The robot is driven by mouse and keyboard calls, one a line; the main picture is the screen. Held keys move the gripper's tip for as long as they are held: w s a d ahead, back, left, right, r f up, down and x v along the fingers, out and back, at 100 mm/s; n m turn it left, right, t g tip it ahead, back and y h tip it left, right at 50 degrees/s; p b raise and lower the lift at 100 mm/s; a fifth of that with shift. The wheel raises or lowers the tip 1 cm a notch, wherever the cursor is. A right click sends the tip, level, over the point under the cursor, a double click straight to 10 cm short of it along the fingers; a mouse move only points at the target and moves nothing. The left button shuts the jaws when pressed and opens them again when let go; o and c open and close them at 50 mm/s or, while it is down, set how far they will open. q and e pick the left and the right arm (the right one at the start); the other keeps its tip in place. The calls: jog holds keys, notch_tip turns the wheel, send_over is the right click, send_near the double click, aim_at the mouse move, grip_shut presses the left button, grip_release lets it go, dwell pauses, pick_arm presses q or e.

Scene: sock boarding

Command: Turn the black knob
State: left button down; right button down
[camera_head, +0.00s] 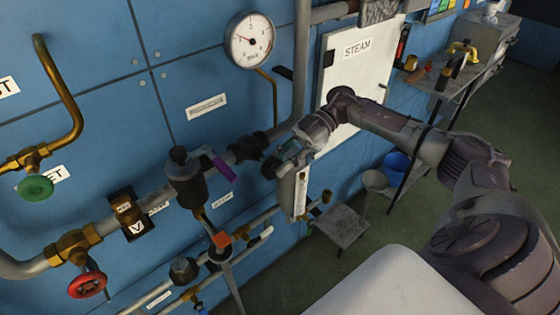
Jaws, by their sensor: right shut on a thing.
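My right arm reaches in from the right side of the head view. Its gripper (281,158) is in front of the blue wall panel, at the horizontal pipe. It is shut on the black knob (267,169), a small dark round piece at the fingertips. The fingers cover part of the knob, and its exact angle cannot be made out. My left gripper is not in view.
A black cylinder fitting (186,182) and a pressure gauge (250,41) are close by. A red handwheel (87,285) and green handwheel (35,187) are at left. A white STEAM panel (372,66) stands behind my wrist. A blue bucket (397,162) is at right.

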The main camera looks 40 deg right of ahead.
jog(key=y+b, duration=0.1)
jog(key=y, duration=0.1)
jog(key=f+y+b, duration=0.1)
jog(key=shift+f+y, duration=0.1)
jog(key=shift+y, duration=0.3)
jog(key=y+b, duration=0.2)
jog(key=shift+a+f+y, duration=0.1)
jog(key=shift+f+y, duration=0.1)
jog(key=shift+y, duration=0.2)
jog(key=shift+a+g+y+b, duration=0.1)
jog(key=shift+g+y+b, duration=0.2)
jog(key=shift+y+b, duration=0.4)
jog(key=shift+y, duration=0.3)
jog(key=c, duration=1)
grip_release()
jog(key=shift+c, duration=0.2)
jog(key=shift+r, duration=0.2)
notch_tip(320, 180, up, 10)
jog(key=shift+f, duration=0.2)
